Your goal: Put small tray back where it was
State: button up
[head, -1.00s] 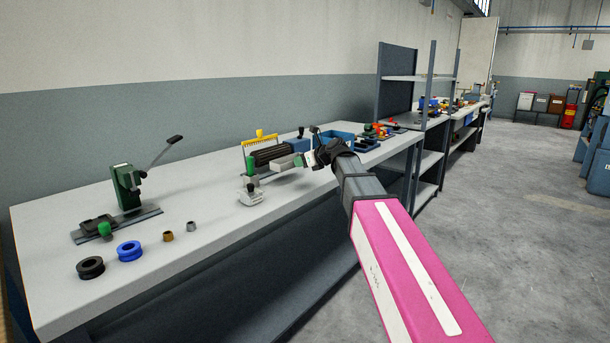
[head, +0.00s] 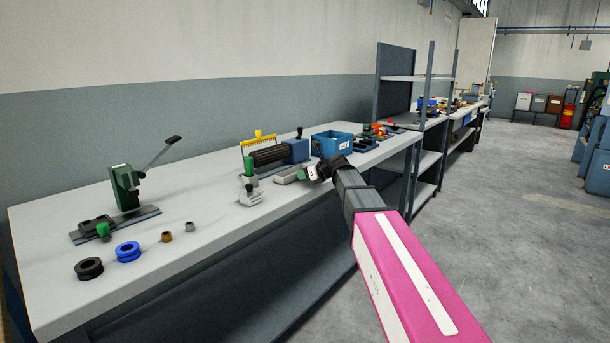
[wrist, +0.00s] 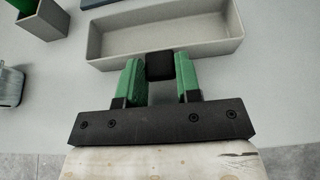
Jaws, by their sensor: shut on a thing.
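The small tray (head: 288,176) is a shallow, open grey box, and its inside looks empty. It shows large in the wrist view (wrist: 165,42), with a black block on its near wall. My gripper (wrist: 160,72) has its green fingers on either side of that block and is shut on the tray. In the head view, my gripper (head: 310,173) is at the bench's front edge, with the tray to its left. The tray is level at the bench top, but I cannot tell whether it touches.
On the bench (head: 200,232), a black ribbed roller (head: 270,156) and a blue bin (head: 333,143) stand behind the tray. A small grey fixture (head: 250,196) is left of it. A green lever press (head: 125,188) and several rings are further left.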

jog(key=shift+f, duration=0.1)
jog(key=o, duration=1)
jog(key=v, duration=1.2)
jog(key=s+d+f+n+g+h, duration=0.2)
jog(key=s+f+n, duration=0.6)
jog(key=f, duration=0.4)
jog(key=s+d+f+n+g+h, duration=0.3)
jog(key=s+d+f+n+h, duration=0.2)
jog(key=f, duration=0.7)
jog(key=s+d+f+n+g+h, duration=0.3)
jog(key=s+d+f+n, duration=0.3)
jog(key=s+f+n, duration=0.6)
jog(key=shift+s+d+f+n+h, duration=0.2)
jog(key=shift+s+f+n+h, duration=0.1)
jog(key=shift+s+f, duration=0.25)
